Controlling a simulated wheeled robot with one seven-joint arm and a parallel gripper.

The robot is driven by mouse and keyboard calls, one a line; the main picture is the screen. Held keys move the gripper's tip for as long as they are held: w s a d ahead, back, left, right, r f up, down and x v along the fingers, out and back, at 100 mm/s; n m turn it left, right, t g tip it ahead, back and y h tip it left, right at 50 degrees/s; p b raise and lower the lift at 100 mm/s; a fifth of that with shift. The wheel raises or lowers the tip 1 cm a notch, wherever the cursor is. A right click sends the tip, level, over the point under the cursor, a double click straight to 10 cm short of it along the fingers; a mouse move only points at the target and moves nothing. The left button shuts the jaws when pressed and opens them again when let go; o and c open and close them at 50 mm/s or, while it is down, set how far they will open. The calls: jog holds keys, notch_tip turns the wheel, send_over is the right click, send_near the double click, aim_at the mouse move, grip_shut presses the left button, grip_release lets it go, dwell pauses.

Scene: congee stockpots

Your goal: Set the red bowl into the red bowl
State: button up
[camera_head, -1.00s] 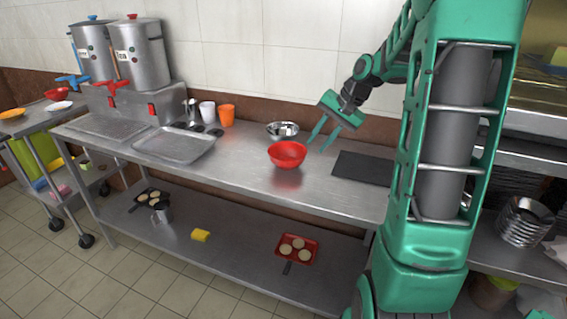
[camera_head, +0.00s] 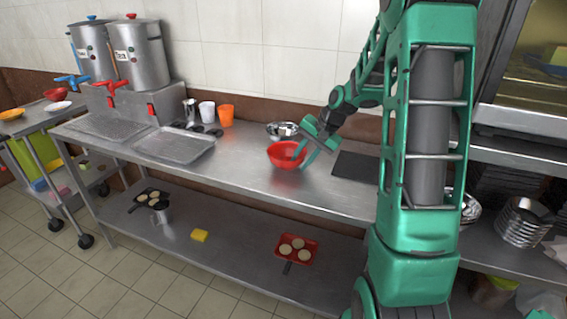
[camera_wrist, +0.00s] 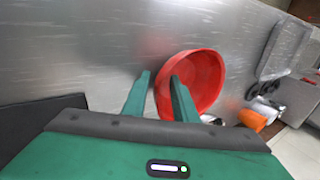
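One red bowl (camera_head: 282,157) stands upright on the steel worktop, right of its middle. It also shows in the wrist view (camera_wrist: 205,75). My gripper (camera_head: 304,162) is at the bowl's right side in the head view. In the wrist view its two green fingers (camera_wrist: 160,77) are apart, one over the bowl's inside and one outside, with the near rim between them. Whether either finger touches the rim cannot be told. A second red bowl (camera_head: 56,94) sits on the cart at the far left, near the stockpots.
A metal bowl (camera_head: 283,130) stands just behind the near red bowl. A dark board (camera_head: 355,167) lies to its right. A tray (camera_head: 175,146), an orange cup (camera_head: 226,115) and stockpots (camera_head: 140,55) stand further left. An orange bowl (camera_head: 12,114) and a white dish (camera_head: 58,105) share the cart.

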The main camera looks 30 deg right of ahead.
jog(key=shift+c, duration=0.6)
grip_shut()
jog(key=shift+r, duration=0.5)
jog(key=r, duration=0.2)
jog(key=a+r, duration=0.1)
jog(key=shift+s+r, duration=0.2)
jog(key=shift+r, duration=0.2)
jog(key=s+a+r, duration=0.4)
jog(key=a+r, duration=0.2)
jog(key=a, duration=0.3)
jog(key=shift+s+a, duration=0.35)
